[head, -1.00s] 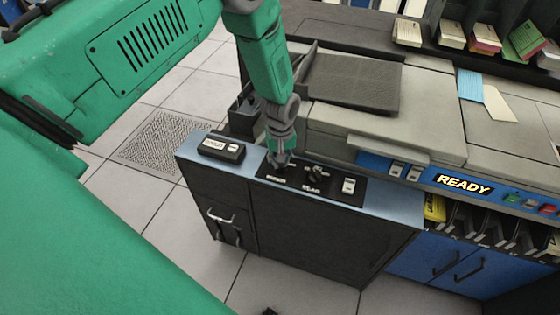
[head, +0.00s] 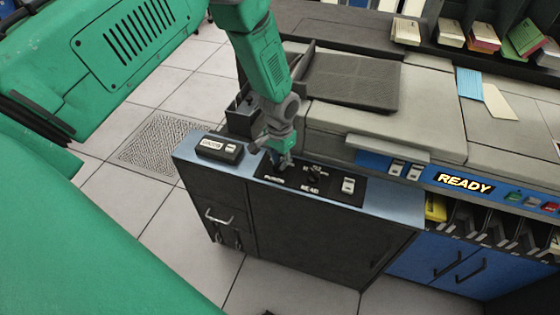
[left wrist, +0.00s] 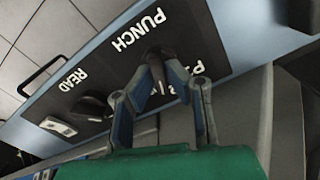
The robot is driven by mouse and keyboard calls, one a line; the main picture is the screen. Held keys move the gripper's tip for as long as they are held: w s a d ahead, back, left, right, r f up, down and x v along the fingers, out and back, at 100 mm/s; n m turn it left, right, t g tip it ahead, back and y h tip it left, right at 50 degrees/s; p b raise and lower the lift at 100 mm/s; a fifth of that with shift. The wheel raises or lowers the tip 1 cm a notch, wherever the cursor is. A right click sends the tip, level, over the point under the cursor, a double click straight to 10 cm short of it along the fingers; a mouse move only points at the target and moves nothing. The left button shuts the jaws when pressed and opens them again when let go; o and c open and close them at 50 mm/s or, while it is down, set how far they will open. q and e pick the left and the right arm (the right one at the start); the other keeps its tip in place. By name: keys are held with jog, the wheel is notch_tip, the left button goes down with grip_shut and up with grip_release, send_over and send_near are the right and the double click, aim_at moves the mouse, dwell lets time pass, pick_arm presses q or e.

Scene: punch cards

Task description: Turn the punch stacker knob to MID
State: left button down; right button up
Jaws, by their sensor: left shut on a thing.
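The dark punch knob (left wrist: 157,54) sits beside the PUNCH label (left wrist: 138,29) on the black panel. My left gripper (head: 283,163) reaches down to it, and its fingertips close around the knob in the left wrist view (left wrist: 156,66). In the head view the gripper hides most of this knob. Printed position marks beside the knob are partly covered by the fingers, so I cannot tell its setting. My right gripper is not in view.
The READ knob (left wrist: 92,106) is close by on the same panel. A white switch (head: 348,185) lies at the panel's right end, and a small labelled box (head: 219,149) stands on the blue top to the left. A lit READY sign (head: 465,182) is further right.

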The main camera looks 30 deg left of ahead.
aim_at(278, 163)
pick_arm(q)
jog(key=shift+s+f+m, duration=0.1)
jog(key=shift+s+m, duration=0.1)
jog(key=shift+m, duration=0.95)
jog(key=shift+s+f+m, duration=0.1)
jog(key=shift+s+m, duration=0.05)
jog(key=shift+m, duration=1)
jog(key=shift+r, duration=0.1)
jog(key=shift+a, duration=0.1)
jog(key=c, duration=1.6)
grip_release()
jog(key=shift+r, duration=0.1)
jog(key=shift+w, duration=0.1)
jog(key=shift+w+r, duration=0.1)
jog(key=shift+r, duration=0.2)
notch_tip(278, 163, up, 11)
jog(key=shift+r, duration=0.15)
